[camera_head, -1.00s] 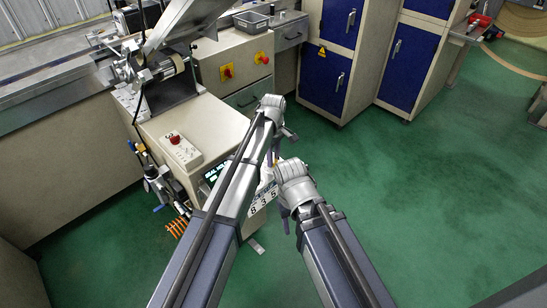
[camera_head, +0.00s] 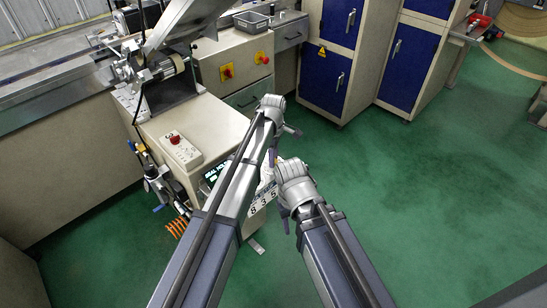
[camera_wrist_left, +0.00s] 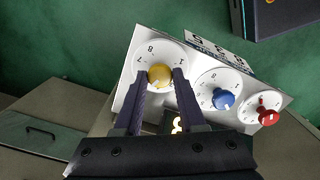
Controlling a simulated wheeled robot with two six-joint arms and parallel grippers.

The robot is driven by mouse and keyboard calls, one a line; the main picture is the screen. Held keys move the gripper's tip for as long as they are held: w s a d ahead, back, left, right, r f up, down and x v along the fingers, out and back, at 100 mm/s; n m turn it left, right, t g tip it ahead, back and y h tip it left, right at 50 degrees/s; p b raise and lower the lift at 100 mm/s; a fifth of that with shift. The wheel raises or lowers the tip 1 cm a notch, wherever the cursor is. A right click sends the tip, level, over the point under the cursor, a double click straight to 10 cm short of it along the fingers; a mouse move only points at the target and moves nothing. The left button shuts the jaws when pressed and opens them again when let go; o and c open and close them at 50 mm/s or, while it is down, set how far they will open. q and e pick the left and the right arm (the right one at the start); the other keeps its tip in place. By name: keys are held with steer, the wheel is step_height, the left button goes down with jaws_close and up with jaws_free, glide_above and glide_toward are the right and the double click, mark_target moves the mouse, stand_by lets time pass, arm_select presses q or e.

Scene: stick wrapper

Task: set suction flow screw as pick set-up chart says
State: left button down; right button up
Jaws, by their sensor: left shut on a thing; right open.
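In the left wrist view a white panel carries three numbered dials with a yellow knob (camera_wrist_left: 160,75), a blue knob (camera_wrist_left: 222,98) and a red knob (camera_wrist_left: 267,116). My left gripper (camera_wrist_left: 161,83) is shut on the yellow knob, one finger on each side. I cannot tell its exact setting. In the head view a white number card (camera_head: 263,198) reads 8 3 5; my arms partly hide it, and the knobs are hidden. My right gripper (camera_head: 285,212) is open and empty, beside the card and to the right of my left gripper (camera_head: 273,153).
The cream machine (camera_head: 205,125) stands at the left, with a small lit display (camera_head: 215,172) and a red-button box (camera_head: 181,151) on top. Tubes and valves (camera_head: 155,178) hang on its left side. Blue-door cabinets (camera_head: 330,65) stand behind. The green floor at right is clear.

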arm_select(q)
steer(key=c, duration=0.5)
jaws_free()
steer(key=shift+r, duration=0.15)
step_height(320, 180, up, 8)
steer(key=p, duration=0.8)
steer(key=shift+f, duration=0.2)
